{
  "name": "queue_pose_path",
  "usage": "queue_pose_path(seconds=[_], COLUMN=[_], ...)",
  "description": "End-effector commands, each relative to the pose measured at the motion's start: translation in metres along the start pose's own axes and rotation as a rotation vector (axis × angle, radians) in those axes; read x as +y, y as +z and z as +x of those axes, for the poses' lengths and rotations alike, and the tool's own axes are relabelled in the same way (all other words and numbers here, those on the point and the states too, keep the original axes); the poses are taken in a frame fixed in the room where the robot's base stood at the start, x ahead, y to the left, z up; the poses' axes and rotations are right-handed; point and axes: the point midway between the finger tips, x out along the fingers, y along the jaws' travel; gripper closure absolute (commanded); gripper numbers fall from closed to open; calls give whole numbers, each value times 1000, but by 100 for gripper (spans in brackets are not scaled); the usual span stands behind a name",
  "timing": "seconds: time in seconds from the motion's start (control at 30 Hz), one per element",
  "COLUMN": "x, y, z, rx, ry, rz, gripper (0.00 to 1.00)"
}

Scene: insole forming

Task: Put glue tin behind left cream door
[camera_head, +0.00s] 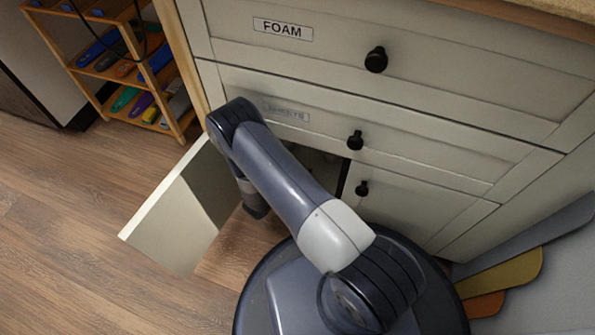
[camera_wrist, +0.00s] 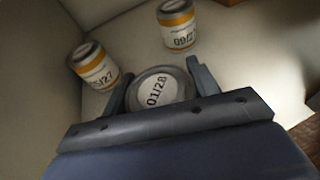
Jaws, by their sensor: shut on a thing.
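The left cream door (camera_head: 180,215) stands open, swung out to the left under the lower drawer. My arm reaches down in front of the opening, and its end is largely hidden in the head view. In the wrist view my gripper (camera_wrist: 160,75) is shut on a tin (camera_wrist: 157,92) with a pale round face reading 01/28, one finger on each side. Two more tins with white and orange labels stand beyond it on the pale cupboard floor: one at the left (camera_wrist: 95,66), its date ending in /27, and one at the back (camera_wrist: 177,25), reading 09 with the rest unclear.
The right cream door (camera_head: 415,205) is closed. A drawer labelled FOAM (camera_head: 330,45) and a lower drawer (camera_head: 400,125) are shut above. A wooden rack (camera_head: 130,75) with colourful insoles stands at the left. Pale cupboard floor is free between the tins.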

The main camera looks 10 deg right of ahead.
Motion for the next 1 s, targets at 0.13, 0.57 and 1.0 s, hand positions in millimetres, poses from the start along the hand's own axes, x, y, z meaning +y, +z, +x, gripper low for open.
queue_pose_path(seconds=[0.13,0.57,1.0], x=[1,0,1], y=[-2,-5,-1], z=[1,2,-2], rx=[-1,0,0], ry=[1,0,2], rz=[1,0,0], gripper=[73,29,21])
